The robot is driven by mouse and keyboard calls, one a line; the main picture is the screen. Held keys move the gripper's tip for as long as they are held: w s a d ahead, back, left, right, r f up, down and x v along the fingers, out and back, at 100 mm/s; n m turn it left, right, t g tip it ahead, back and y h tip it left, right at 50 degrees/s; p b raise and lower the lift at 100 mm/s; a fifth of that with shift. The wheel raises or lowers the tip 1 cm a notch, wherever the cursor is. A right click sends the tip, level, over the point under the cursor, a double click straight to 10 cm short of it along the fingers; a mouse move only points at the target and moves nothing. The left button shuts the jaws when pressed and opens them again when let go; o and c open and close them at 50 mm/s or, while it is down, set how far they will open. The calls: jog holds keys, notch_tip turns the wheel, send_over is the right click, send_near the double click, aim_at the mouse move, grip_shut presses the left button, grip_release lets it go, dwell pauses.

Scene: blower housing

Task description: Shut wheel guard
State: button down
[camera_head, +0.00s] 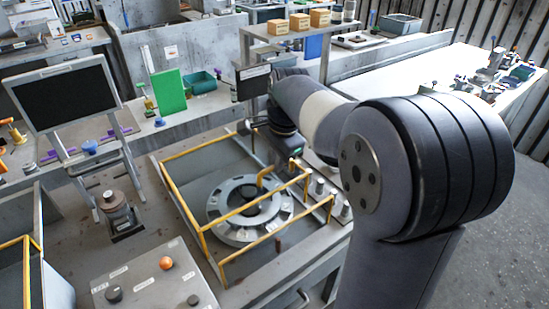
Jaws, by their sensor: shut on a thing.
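The wheel guard (181,205) is a yellow bar frame around a grey round wheel (232,232) with a dark hub, set in a grey housing in the middle of the view. Yellow bars run along the left, back and front right of the wheel. My gripper (291,164) reaches down at the right side of the wheel, at a yellow bar of the guard. It appears shut on that bar. The fingertips are small and partly hidden by the dark wrist, so the exact grip is hard to see.
A control box (150,278) with an orange knob stands in front left. A dark monitor (66,95) and a small motor-like part (118,212) are to the left. Grey knobs (333,196) line the housing's right side. A green panel (168,91) stands behind.

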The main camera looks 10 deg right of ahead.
jog(key=s+d, duration=0.3)
jog(key=s, duration=0.5)
jog(key=shift+d+b, duration=0.15)
jog(key=shift+b, duration=0.25)
jog(key=c, duration=1.5)
grip_release()
jog(key=shift+s+d, duration=0.1)
jog(key=shift+s, duration=0.05)
jog(key=shift+c, duration=0.2)
jog(key=shift+o, duration=0.4)
jog(key=shift+r, duration=0.15)
notch_tip(320, 180, up, 10)
jog(key=s, duration=0.2)
jog(key=shift+d+r+p, duration=0.15)
jog(key=shift+d+p, duration=0.15)
jog(key=shift+d, duration=0.05)
